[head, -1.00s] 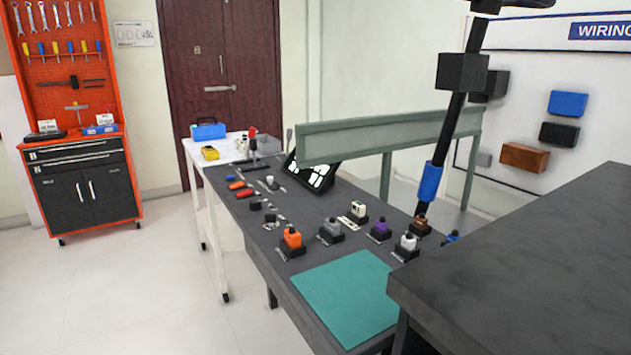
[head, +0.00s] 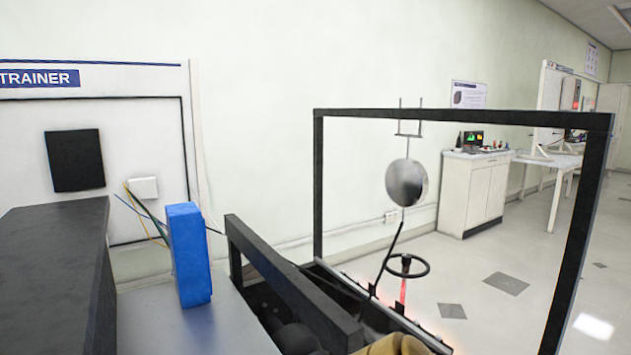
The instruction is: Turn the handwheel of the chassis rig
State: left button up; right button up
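The chassis rig's dark frame (head: 318,190) stands at the centre right of the head view. Its handwheel, a black ring (head: 425,267), sits low inside the frame on a red-lit column. A thin black rod rises beside the handwheel to a round grey disc (head: 407,182), which hangs in front of the wall. The lower part of the rig is partly hidden by a dark beam and by tan shapes at the bottom edge. Neither of my grippers shows in the view.
A dark block (head: 55,275) fills the lower left. A blue upright block (head: 188,255) stands on a pale grey surface (head: 190,335). A white cabinet (head: 470,195) is at the back right. Open floor (head: 550,270) lies to the right.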

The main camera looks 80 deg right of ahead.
aim_at(405, 258)
jog(key=z, duration=2.6)
